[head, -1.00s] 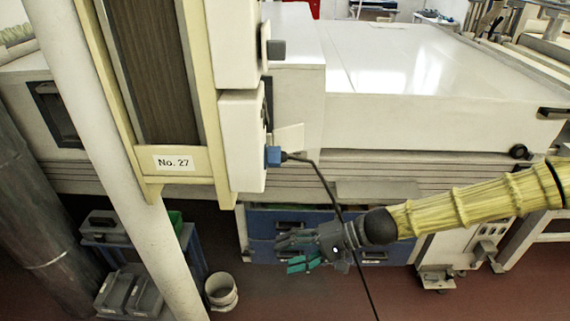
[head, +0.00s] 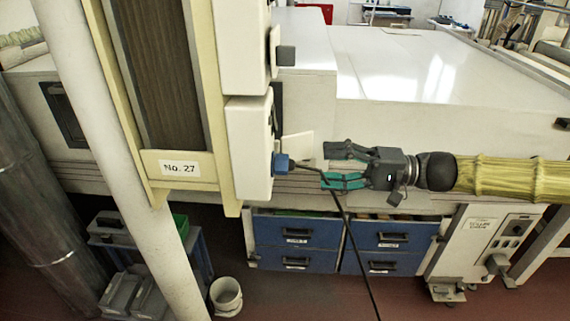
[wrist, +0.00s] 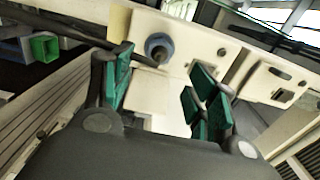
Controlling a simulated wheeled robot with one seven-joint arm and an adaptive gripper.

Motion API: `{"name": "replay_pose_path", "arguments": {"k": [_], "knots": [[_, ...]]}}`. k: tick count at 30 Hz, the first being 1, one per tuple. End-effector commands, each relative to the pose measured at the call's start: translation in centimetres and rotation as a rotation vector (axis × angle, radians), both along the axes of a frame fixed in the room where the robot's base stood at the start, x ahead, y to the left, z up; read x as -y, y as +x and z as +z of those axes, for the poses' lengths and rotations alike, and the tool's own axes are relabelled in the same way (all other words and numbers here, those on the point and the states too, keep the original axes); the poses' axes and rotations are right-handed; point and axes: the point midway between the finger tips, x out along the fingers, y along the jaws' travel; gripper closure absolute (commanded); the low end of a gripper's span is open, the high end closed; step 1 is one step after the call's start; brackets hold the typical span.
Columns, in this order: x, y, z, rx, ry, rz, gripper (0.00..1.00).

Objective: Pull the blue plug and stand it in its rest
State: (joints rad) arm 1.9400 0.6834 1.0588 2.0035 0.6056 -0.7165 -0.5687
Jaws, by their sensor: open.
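The blue plug (head: 281,162) sits in the lower pale box (head: 247,150) on the column's side, with a black cable (head: 352,243) running from it and hanging down. It also shows in the wrist view (wrist: 159,46), ahead of my fingers. My gripper (head: 328,166) is to the right of the plug, about level with it, open and empty, apart from the plug. The cable passes close by the fingertips; I cannot tell if they touch. A small pale plate (head: 298,146) juts out beside the plug; I cannot tell whether it is the rest.
An upper box with a dark knob (head: 285,56) is above the plug. A column labelled No. 27 (head: 180,168) stands left. A wide white machine top (head: 420,100) lies behind my arm. Blue drawers (head: 297,232) and a white bucket (head: 226,295) are below.

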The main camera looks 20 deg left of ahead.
Motion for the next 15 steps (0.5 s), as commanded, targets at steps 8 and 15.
{"name": "replay_pose_path", "arguments": {"k": [8, 15], "knots": [[-0.2, 0.0, -0.1, -0.001, -0.001, 0.001, 0.42], [-1.6, -0.5, -0.1, -0.001, -0.001, 0.002, 0.42]]}}
